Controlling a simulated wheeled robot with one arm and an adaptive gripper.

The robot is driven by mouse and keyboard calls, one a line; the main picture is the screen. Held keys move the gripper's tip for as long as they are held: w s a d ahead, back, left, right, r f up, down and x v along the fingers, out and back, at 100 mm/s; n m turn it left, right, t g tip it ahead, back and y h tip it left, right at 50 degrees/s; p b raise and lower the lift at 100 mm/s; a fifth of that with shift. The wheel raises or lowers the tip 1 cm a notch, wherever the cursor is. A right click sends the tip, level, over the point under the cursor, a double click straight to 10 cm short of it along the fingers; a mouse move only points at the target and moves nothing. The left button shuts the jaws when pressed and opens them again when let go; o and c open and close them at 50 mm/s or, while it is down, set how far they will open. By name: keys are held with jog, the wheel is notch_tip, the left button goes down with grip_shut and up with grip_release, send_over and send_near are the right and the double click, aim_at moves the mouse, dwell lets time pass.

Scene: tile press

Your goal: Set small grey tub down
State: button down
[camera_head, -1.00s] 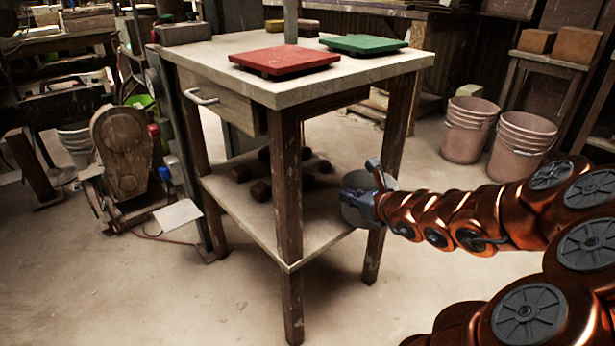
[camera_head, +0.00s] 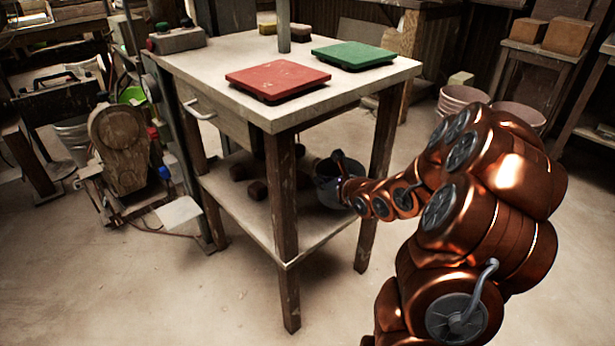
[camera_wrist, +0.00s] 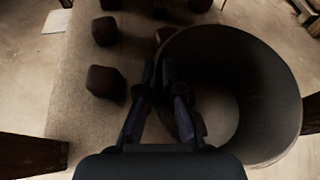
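The small grey tub (camera_head: 327,188) is at the right side of the press table's lower shelf (camera_head: 232,212), partly hidden by my arm. In the wrist view the tub (camera_wrist: 262,60) is open and round, seen from above, with its inside dark. My gripper (camera_wrist: 162,80) is shut on its left wall, with one finger outside and one inside. In the head view my gripper (camera_head: 343,165) is small and dark at the tub. The tub is over or on the shelf; I cannot tell if its base touches.
Several dark brown blocks, one of them close by (camera_wrist: 105,82), lie on the shelf left of the tub. Table legs (camera_head: 379,170) frame the shelf. A red tile (camera_head: 277,80) and a green tile (camera_head: 353,54) are on the tabletop. Pink buckets (camera_head: 462,98) stand behind my arm.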

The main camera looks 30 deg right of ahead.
jog(key=shift+f+b+x, duration=0.2)
jog(key=shift+b+x, duration=0.45)
jog(key=shift+x, duration=1.35)
jog(key=shift+f+b+x, duration=0.15)
jog(key=shift+b+x, duration=0.5)
jog(key=shift+x, duration=1.35)
jog(key=shift+s+r, duration=0.1)
jog(key=shift+s, duration=0.1)
jog(key=c, duration=1.3)
grip_release()
jog(key=p+v, duration=0.3)
jog(key=v, duration=0.9)
jog(key=shift+a, duration=0.1)
